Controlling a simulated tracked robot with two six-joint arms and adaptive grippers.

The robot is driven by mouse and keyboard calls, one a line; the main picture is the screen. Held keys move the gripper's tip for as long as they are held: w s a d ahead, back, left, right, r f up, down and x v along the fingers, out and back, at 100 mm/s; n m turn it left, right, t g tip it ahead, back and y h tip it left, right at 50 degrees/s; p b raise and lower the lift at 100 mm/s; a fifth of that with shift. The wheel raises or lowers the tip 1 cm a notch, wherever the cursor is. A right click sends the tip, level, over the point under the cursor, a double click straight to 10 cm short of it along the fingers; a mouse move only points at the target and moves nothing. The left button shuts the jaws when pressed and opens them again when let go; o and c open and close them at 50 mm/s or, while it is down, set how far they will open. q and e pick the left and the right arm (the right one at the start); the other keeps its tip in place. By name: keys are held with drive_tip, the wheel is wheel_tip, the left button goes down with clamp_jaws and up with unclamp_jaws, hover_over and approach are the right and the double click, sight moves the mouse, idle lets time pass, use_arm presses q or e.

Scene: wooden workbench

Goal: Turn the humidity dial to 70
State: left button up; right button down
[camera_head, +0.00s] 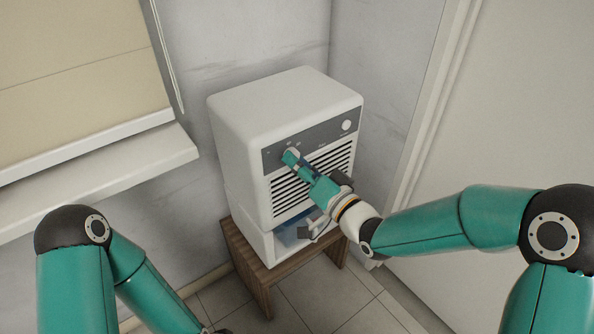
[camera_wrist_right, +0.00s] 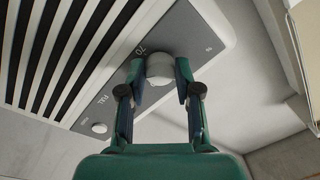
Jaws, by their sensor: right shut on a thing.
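The humidity dial (camera_wrist_right: 160,68) is a round whitish knob on the grey front panel of a white appliance (camera_head: 285,100). My right gripper (camera_head: 289,156) reaches the left part of that panel and hides the dial in the head view. In the right wrist view, the two fingers of my right gripper (camera_wrist_right: 160,82) are closed against opposite sides of the dial. A printed "70" (camera_wrist_right: 139,50) shows beside the dial, near the left finger. Another small mark lies off to the right. I cannot make out a pointer on the dial. My left gripper is out of view.
A second white knob (camera_head: 347,125) sits at the panel's right end. Slatted vents (camera_head: 285,199) and a bluish tank (camera_head: 287,235) lie below. The appliance stands on a wooden stool (camera_head: 262,290). A windowsill (camera_head: 100,174) juts out on the left; a pale door is on the right.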

drive_tip(key=m+b, duration=0.1)
drive_tip(key=m, duration=0.3)
drive_tip(key=m+b, duration=0.1)
drive_tip(key=m, duration=0.3)
drive_tip(key=m+h+b, duration=0.1)
drive_tip(key=m+b, duration=0.1)
drive_tip(key=m, duration=0.2)
drive_tip(key=shift+s+a+f+t, duration=0.1)
drive_tip(key=shift+f+t, duration=0.15)
drive_tip(key=shift+t, duration=0.05)
drive_tip(key=c, duration=0.8)
unclamp_jaws()
drive_tip(key=shift+r, duration=0.2)
